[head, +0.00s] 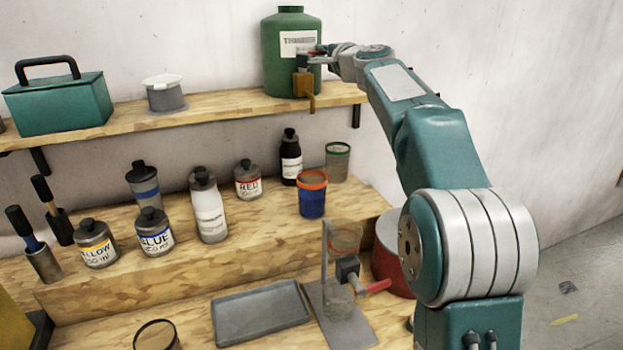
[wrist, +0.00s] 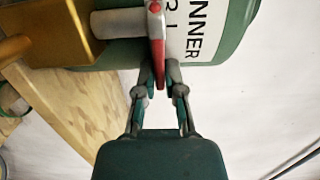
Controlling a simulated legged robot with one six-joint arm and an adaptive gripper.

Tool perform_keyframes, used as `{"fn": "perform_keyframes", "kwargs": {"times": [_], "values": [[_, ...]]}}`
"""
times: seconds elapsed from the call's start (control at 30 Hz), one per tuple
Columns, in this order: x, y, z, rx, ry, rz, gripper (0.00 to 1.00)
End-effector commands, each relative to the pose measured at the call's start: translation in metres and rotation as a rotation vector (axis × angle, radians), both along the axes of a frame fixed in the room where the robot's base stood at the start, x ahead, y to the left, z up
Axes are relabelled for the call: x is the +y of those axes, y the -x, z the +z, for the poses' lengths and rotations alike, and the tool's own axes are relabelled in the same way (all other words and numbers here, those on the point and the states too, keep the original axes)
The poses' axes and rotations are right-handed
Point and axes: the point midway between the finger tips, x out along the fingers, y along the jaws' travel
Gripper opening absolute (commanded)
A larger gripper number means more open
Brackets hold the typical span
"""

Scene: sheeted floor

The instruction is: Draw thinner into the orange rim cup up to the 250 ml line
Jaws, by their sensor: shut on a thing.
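The green thinner jug (head: 284,75) stands on the upper shelf; it also fills the top of the wrist view (wrist: 235,30), its label partly cut off. A brass-coloured tap block (head: 303,84) is on its front and shows at the wrist view's upper left (wrist: 70,25). My gripper (head: 322,56) is at the tap; in the wrist view my gripper (wrist: 159,78) is shut on the red tap lever (wrist: 157,40). An orange-rimmed cup (head: 312,202), blue on its side, stands on the middle step, below the tap. Its markings and fill level cannot be read.
A green-rimmed cup (head: 337,165), black bottle (head: 290,160), white-labelled bottle (head: 209,215) and several paint bottles share the step. An empty grey tray (head: 262,318) lies in front.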

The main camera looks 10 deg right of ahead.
Motion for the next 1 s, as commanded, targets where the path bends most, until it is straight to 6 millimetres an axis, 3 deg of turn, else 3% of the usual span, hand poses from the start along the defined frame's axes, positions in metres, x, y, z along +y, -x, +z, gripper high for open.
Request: {"fn": "perform_keyframes", "kwargs": {"times": [1.0], "values": [[0.002, -0.013, -0.007, 0.010, 0.002, 0.203, 0.00]]}}
